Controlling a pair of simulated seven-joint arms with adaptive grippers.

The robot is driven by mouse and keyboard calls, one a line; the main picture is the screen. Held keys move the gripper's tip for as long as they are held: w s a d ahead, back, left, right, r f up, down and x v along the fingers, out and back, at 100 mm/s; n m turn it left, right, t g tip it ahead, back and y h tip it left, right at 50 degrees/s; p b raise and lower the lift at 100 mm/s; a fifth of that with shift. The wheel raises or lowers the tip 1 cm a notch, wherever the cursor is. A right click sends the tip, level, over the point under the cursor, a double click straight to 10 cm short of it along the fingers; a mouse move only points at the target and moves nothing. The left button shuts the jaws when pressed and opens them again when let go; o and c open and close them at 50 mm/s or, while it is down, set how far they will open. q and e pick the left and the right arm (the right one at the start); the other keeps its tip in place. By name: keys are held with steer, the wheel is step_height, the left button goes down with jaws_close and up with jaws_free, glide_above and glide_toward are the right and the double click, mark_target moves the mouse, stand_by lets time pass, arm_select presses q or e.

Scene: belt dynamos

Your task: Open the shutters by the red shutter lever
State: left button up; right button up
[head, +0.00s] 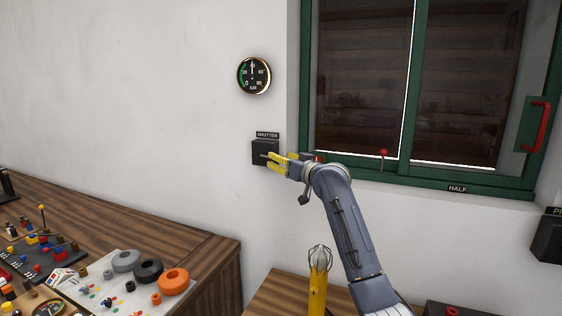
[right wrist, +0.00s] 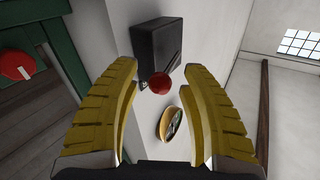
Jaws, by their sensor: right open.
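The black shutter box (head: 264,151), under a label reading SHUTTER, is on the white wall left of the window. In the right wrist view, the red ball knob of the shutter lever (right wrist: 160,83) shows in front of the box (right wrist: 180,52), between my fingers and beyond their tips. The gripper hides the knob in the head view. My right gripper (head: 280,161) is open in front of the box; its yellow fingers also fill the right wrist view (right wrist: 166,85). The shutters (head: 362,80) behind the green-framed window look closed, with thin bright lines at their edges.
A round gauge (head: 254,75) hangs above the box. A red-knobbed lever (head: 384,153) stands on the window sill, and a red handle (head: 538,127) is on the frame. A workbench (head: 190,228) with parts is at lower left. A yellow tool (head: 319,282) stands below my arm.

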steer(key=shift+w+a, duration=0.1)
steer(key=shift+w, duration=0.05)
jaws_close()
stand_by(0.4)
